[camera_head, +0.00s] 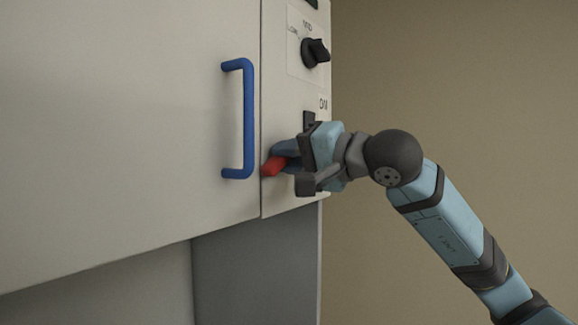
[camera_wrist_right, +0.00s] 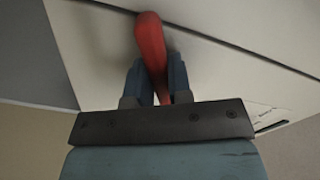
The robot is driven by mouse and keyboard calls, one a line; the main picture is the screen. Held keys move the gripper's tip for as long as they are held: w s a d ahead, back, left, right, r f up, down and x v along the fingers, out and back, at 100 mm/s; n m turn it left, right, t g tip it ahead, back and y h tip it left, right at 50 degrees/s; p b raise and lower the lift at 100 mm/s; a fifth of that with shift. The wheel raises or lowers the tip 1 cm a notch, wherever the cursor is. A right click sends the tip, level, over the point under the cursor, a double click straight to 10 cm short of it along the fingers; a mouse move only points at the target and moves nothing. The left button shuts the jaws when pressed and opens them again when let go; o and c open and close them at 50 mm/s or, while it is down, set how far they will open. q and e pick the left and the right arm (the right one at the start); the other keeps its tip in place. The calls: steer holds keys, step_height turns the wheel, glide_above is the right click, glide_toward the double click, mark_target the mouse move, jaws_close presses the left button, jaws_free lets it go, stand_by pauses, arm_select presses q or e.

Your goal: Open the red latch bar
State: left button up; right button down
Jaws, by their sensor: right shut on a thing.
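The red latch bar (camera_head: 273,166) is on the machine's front, low on the narrow right panel beside the door edge. My right gripper (camera_head: 287,155) reaches it from the right and is shut on it. In the right wrist view the red latch bar (camera_wrist_right: 151,45) runs between the two dark blue fingers of my right gripper (camera_wrist_right: 159,85), with its rounded end extending past them. Part of the bar is hidden by the gripper. My left gripper is not in view.
A blue handle (camera_head: 248,118) stands out from the large pale door (camera_head: 120,110) left of the latch. A black knob (camera_head: 315,52) is above on the side panel. Below is a grey recessed base (camera_head: 255,260). The space right of the machine is open before a plain tan wall.

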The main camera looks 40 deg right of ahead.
steer(key=n, duration=0.2)
steer(key=shift+n+b, duration=0.4)
steer(key=n, duration=0.3)
steer(key=shift+n+b, duration=0.3)
steer(key=shift+b, duration=0.05)
steer(key=n, duration=0.5)
steer(key=shift+n, duration=0.6)
steer(key=c, duration=1)
jaws_free()
steer(key=shift+c, duration=0.2)
